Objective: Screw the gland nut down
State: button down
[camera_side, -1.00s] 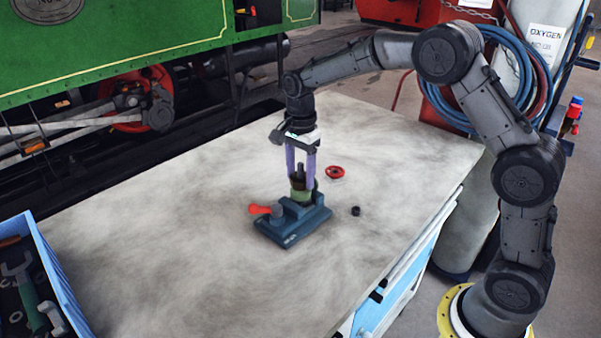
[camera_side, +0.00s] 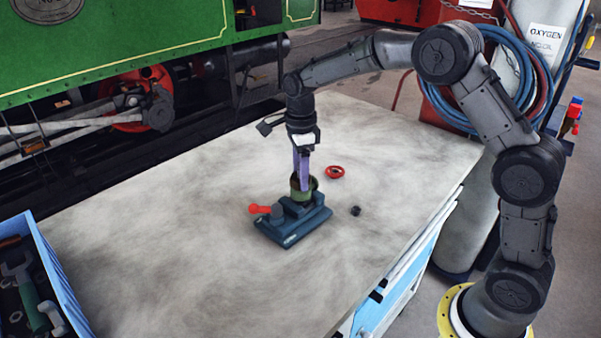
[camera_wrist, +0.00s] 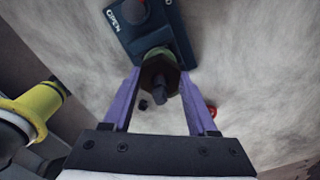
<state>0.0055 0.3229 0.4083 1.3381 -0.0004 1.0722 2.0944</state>
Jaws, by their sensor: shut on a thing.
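My gripper (camera_side: 301,180) points down with its purple fingers on either side of the gland nut at the top of the green valve body. In the wrist view my gripper (camera_wrist: 160,88) has one finger on each side of the dark brown gland nut (camera_wrist: 158,72), shut on it, with the dark stem in its middle. The green valve body (camera_side: 303,190) stands in the blue-grey vise (camera_side: 296,222) on the bench. The vise also shows in the wrist view (camera_wrist: 127,38). In the side view the fingers largely hide the nut.
A red handwheel (camera_side: 335,172) and a small black nut (camera_side: 355,211) lie on the bench (camera_side: 170,230) to the right of the vise. The vise has a red-knobbed handle (camera_side: 259,209). A blue tool tray (camera_side: 58,275) stands at the left edge.

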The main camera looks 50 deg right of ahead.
grip_release()
dwell(0.4)
jog(key=shift+r, duration=2.5)
